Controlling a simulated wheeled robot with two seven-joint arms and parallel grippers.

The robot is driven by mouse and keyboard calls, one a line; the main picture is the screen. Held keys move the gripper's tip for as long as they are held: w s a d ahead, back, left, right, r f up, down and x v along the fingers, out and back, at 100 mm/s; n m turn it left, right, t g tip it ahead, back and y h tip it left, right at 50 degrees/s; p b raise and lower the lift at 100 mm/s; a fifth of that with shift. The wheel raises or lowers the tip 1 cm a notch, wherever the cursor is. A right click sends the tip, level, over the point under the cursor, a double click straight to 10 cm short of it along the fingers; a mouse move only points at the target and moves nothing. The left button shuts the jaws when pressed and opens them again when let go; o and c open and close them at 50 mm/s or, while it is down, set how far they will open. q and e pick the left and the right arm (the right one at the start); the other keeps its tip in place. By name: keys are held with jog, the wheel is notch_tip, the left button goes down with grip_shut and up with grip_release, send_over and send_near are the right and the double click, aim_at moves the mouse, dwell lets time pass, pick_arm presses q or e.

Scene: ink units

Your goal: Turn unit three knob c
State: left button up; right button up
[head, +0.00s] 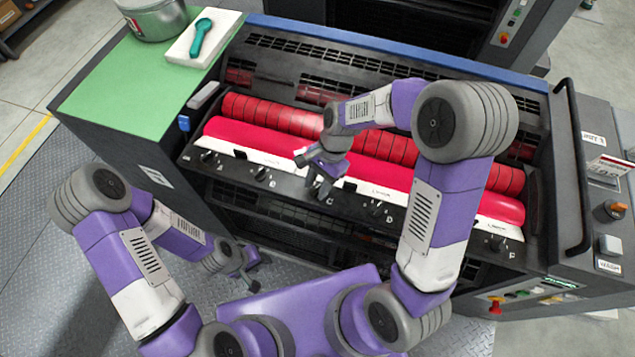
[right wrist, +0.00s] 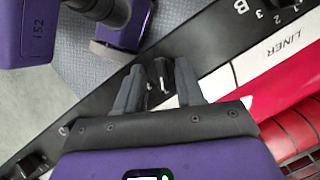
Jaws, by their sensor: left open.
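In the head view a row of black knobs runs along the dark front rail (head: 290,184) of the ink unit, below the red rollers. My right gripper (head: 321,190) is over the rail at the letter C and mostly hides the knob there. In the right wrist view knob C (right wrist: 160,72) shows a pale pointer line and stands between the two fingertips of this gripper (right wrist: 159,85). The jaws are open, with a gap on each side; the height over the knob is hard to judge. My left gripper (head: 246,272) is open and empty, low in front of the unit.
A green top (head: 125,85) with a tray, teal tool and pot is at left. A control panel (head: 608,225) is at right.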

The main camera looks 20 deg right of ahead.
jog(key=shift+c, duration=0.3)
grip_shut()
jog(key=shift+n, duration=0.3)
jog(key=n+g+h+p, duration=0.1)
jog(key=n+p, duration=0.1)
jog(key=n, duration=0.1)
jog(key=shift+w+a+r, duration=0.1)
jog(key=shift+w, duration=0.05)
jog(key=n+h+p, duration=0.1)
jog(key=n, duration=0.2)
jog(key=shift+g, duration=0.3)
jog(key=shift+w+a+n+h, duration=0.15)
jog(key=shift+n+h, duration=0.45)
jog(key=shift+n, duration=0.9)
